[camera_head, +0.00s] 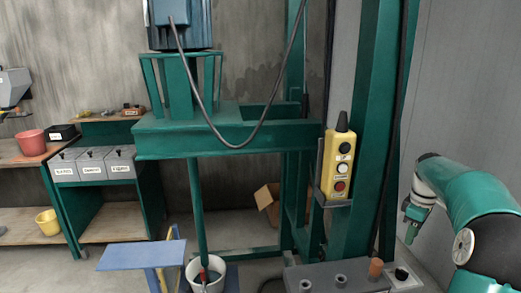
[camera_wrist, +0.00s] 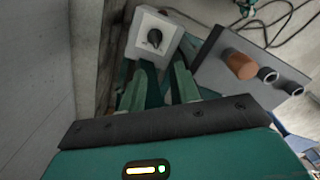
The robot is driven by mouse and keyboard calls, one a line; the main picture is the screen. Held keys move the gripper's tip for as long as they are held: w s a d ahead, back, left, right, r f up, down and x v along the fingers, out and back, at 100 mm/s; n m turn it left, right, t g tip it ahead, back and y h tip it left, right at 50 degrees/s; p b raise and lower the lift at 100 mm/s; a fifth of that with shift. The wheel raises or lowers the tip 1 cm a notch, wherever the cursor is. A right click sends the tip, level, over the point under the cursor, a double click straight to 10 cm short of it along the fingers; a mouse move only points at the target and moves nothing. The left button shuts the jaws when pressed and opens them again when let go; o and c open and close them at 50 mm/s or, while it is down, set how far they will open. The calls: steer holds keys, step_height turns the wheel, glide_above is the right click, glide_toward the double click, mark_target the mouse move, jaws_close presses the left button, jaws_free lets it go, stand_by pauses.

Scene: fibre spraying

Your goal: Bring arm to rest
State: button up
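My arm (camera_head: 475,200) shows at the right of the head view, green with a white and dark joint, bent so its wrist points down. My gripper (camera_head: 412,220) hangs at the arm's end, beside the grey wall and right of the green post. In the wrist view my gripper (camera_wrist: 158,88) has two green fingers apart, with nothing seen between them. A white box with a black knob (camera_wrist: 154,40) lies beyond the fingertips. The gripper looks clear of it, though the exact distance cannot be told.
A yellow button box (camera_head: 338,165) hangs on the green machine frame (camera_head: 365,130). A white bucket (camera_head: 206,275) and blue table (camera_head: 140,254) stand left. The grey wall (camera_wrist: 35,85) is close in the wrist view.

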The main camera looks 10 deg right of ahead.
steer(key=s+a+r+m+t, duration=0.1)
steer(key=s+a+r, duration=0.2)
steer(key=a, duration=0.4)
steer(key=s+a+r+m+h, duration=0.1)
steer(key=s+a+r, duration=0.15)
steer(key=a, duration=0.45)
steer(key=s+a+r+m+t, duration=0.15)
steer(key=a+r, duration=0.25)
steer(key=a, duration=0.4)
steer(key=s+a+f+m+t, duration=0.1)
steer(key=s+a+f+m, duration=0.1)
steer(key=s+a, duration=0.4)
steer(key=s+a+f+m+t+y, duration=0.1)
steer(key=s+a+f+t, duration=0.1)
steer(key=s+a, duration=0.5)
steer(key=s, duration=0.4)
steer(key=shift+s+m, duration=0.25)
steer(key=shift+m, duration=0.1)
steer(key=shift+f, duration=0.1)
